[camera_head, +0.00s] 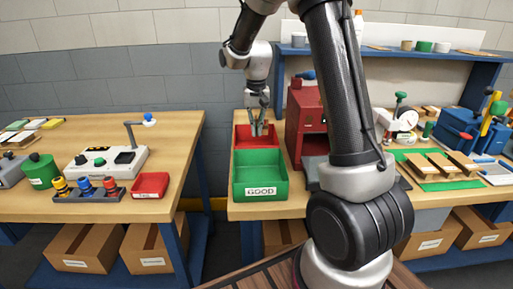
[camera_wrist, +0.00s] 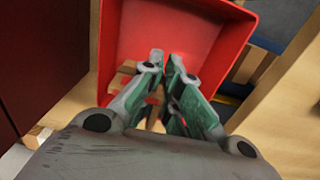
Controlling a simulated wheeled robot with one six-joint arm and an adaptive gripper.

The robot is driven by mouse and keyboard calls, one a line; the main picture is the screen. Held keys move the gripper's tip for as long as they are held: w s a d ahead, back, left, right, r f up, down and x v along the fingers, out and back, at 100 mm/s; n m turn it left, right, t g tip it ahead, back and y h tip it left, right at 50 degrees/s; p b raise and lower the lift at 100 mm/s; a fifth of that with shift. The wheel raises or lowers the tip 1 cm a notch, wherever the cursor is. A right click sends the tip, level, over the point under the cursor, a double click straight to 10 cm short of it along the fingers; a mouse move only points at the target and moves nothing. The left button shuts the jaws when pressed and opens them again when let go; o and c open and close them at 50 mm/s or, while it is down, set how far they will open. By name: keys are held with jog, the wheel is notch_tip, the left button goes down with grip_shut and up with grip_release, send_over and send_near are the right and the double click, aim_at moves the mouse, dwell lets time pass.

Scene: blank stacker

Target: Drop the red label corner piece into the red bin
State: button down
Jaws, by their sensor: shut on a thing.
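My gripper (camera_head: 259,122) points down over the red bin (camera_head: 241,143), behind the green bin. In the wrist view, its green-padded fingers (camera_wrist: 166,68) stand over the red bin (camera_wrist: 215,25), with a narrow gap between them. My gripper is shut on a tan wooden piece, the corner piece (camera_wrist: 126,76), which juts out to the left of the fingers. The fingers hide much of it, and I cannot make out its red label. I cannot tell how far the piece is above the bin floor.
The green bin (camera_head: 260,187) marked GOOD stands at the bench's front left. A red machine (camera_head: 304,112) stands close to the right of the red bin. A gap separates this bench from the left table (camera_head: 182,140). A small red tray (camera_head: 150,184) lies there.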

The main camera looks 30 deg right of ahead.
jog(key=shift+f, duration=0.8)
jog(key=c, duration=1.6)
grip_release()
jog(key=shift+o, duration=0.2)
notch_tip(320, 180, up, 12)
